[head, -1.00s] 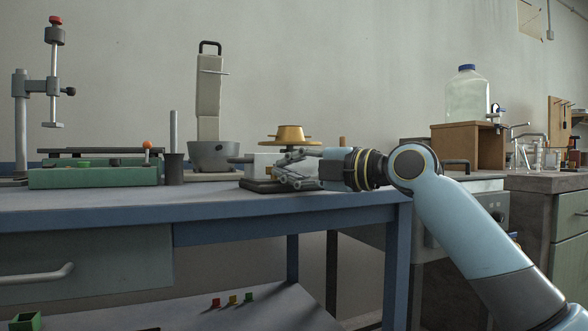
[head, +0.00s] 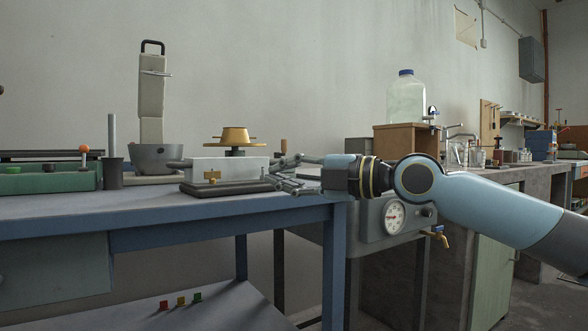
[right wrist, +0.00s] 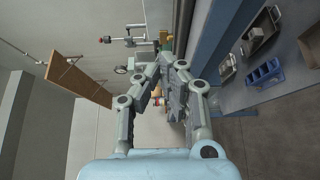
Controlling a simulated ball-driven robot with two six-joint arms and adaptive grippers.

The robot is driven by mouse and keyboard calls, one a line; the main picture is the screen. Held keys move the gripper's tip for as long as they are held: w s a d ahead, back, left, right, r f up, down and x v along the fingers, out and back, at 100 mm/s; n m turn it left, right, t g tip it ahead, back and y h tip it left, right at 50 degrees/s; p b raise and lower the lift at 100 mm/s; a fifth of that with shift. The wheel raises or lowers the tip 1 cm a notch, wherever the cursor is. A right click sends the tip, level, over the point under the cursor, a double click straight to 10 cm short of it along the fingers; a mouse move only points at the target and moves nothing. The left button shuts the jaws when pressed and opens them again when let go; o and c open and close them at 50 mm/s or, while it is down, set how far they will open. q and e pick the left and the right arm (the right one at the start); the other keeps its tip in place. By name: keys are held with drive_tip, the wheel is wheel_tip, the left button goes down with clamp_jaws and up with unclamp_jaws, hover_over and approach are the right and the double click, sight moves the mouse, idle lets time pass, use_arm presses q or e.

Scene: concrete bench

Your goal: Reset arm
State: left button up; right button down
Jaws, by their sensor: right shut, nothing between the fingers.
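My right gripper (head: 274,174) is at the right end of the blue bench (head: 150,212), its arm coming in from the right. Its fingers are shut with nothing between them. It is just right of a white box on a black base (head: 225,168); whether its fingertips touch the base I cannot tell. In the right wrist view the fingers (right wrist: 165,62) converge ahead of the wrist. My left gripper is not in view.
A pressure gauge (head: 393,217) and brass tap (head: 437,235) are below my arm.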

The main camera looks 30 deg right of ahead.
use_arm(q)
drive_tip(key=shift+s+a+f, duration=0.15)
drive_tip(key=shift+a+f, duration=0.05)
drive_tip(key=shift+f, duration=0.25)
use_arm(e)
drive_tip(key=shift+s+d, duration=0.55)
drive_tip(key=shift+d, duration=0.1)
